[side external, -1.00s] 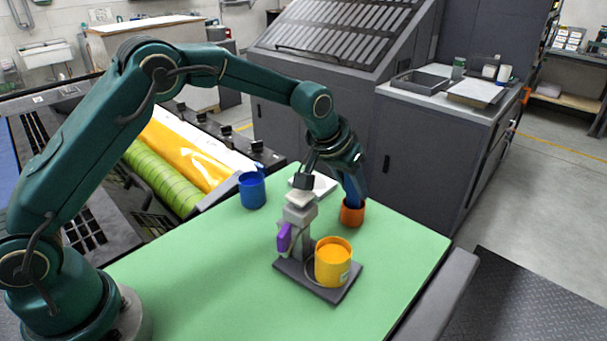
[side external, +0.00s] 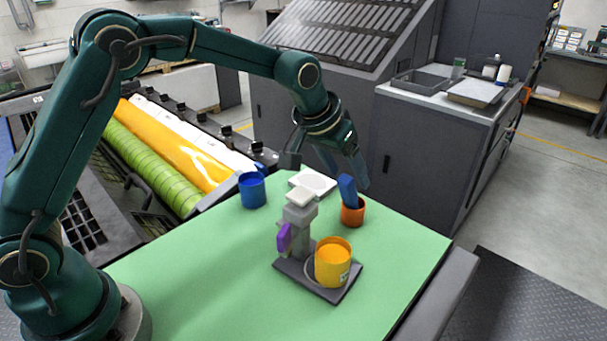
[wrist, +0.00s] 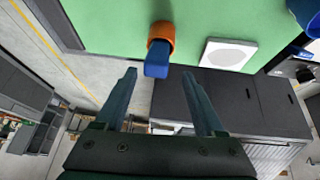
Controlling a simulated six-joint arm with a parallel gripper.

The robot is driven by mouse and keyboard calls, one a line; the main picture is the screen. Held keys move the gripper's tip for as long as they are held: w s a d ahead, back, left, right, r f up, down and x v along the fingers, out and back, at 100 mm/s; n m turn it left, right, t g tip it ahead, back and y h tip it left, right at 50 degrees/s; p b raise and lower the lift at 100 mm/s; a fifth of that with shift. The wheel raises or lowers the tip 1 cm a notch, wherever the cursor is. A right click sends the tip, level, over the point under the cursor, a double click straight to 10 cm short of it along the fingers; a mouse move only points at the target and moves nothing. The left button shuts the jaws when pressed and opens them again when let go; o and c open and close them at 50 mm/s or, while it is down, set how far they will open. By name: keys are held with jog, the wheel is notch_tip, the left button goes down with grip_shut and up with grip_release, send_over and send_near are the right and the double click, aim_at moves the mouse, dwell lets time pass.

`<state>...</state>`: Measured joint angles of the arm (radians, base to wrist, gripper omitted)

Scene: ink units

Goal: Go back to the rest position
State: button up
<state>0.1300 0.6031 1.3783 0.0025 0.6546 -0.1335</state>
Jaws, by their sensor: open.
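My gripper (side external: 325,157) is open and empty. In the side view it hangs above the far edge of the green table, just behind and above an orange cup (side external: 352,213). A blue block-shaped item (side external: 347,190) stands in that cup, leaning a little. In the wrist view the open fingers (wrist: 162,98) point toward the table, with the orange cup (wrist: 162,32) and the blue item (wrist: 157,62) beyond them, near the middle and clear of both fingers.
The green table (side external: 200,285) holds a blue cup (side external: 252,191), a white square plate (side external: 314,182) and a grey stand (side external: 300,215) with a purple part and a yellow cup (side external: 333,263) on its base. A dark cabinet stands close behind. The table's near left is clear.

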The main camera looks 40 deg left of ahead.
jog(key=shift+r, duration=0.1)
jog(key=s+a+r+n+t, duration=0.25)
jog(key=a+r, duration=0.35)
jog(key=r, duration=0.3)
jog(key=s+f+m+g, duration=0.1)
jog(key=s+f, duration=0.1)
jog(key=s, duration=1)
jog(key=s+f+m+g, duration=0.1)
jog(key=s+f, duration=0.1)
jog(key=s, duration=1)
jog(key=shift+s+d+g+y, duration=0.15)
jog(key=shift+s+g+y, duration=0.15)
jog(key=shift+g+y, duration=0.1)
jog(key=shift+m, duration=0.25)
